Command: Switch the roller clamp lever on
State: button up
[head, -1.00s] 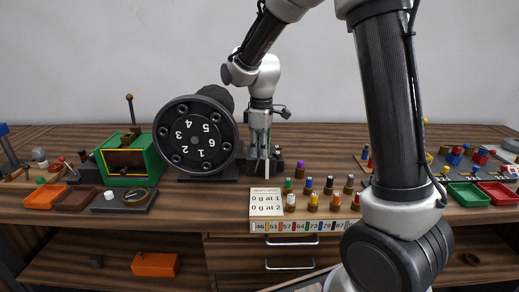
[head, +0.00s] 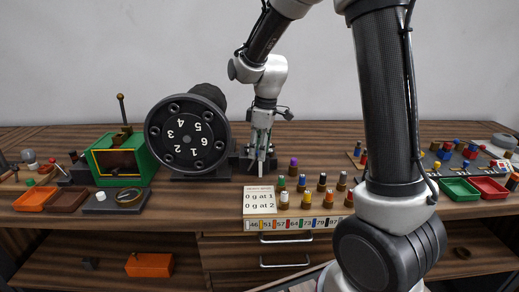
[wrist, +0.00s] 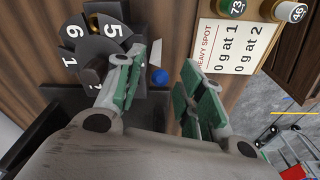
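The balancing machine has a dark disc (head: 187,137) marked with numbers, which also shows at upper left in the wrist view (wrist: 95,45). A blue round knob (wrist: 160,76) shows between my fingers in the wrist view, beside the machine's dark base; it may be the end of the clamp lever, but I cannot tell for sure. My gripper (head: 262,158) is just right of the disc, pointing down over the dark block (head: 245,158) there. In the wrist view my gripper (wrist: 162,85) is open, its green-padded fingers apart with nothing held. The lever's arm is not clear.
A white card (head: 259,200) and several small coloured-cap weights stand just right and in front of the machine. A green box (head: 120,160) with a ball-topped rod is to the left. Red (head: 489,188) and green trays (head: 459,189) lie to the right.

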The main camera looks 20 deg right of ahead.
notch_tip(320, 180, up, 12)
jog(key=d, duration=0.1)
jog(key=shift+s, duration=0.4)
jog(key=shift+d+f, duration=0.1)
jog(key=shift+f, duration=0.05)
jog(key=s+d+m+t, duration=0.1)
jog(key=s+d+m, duration=0.2)
jog(key=s, duration=0.5)
jog(key=s+d+m+t, duration=0.1)
jog(key=s+d+m, duration=0.2)
jog(key=s, duration=0.5)
jog(key=s+d+r+m+t+h, duration=0.1)
jog(key=s+d+m, duration=0.2)
jog(key=s+m, duration=0.2)
jog(key=shift+s+d+t, duration=0.3)
jog(key=shift+s+d, duration=0.1)
jog(key=shift+s, duration=1.45)
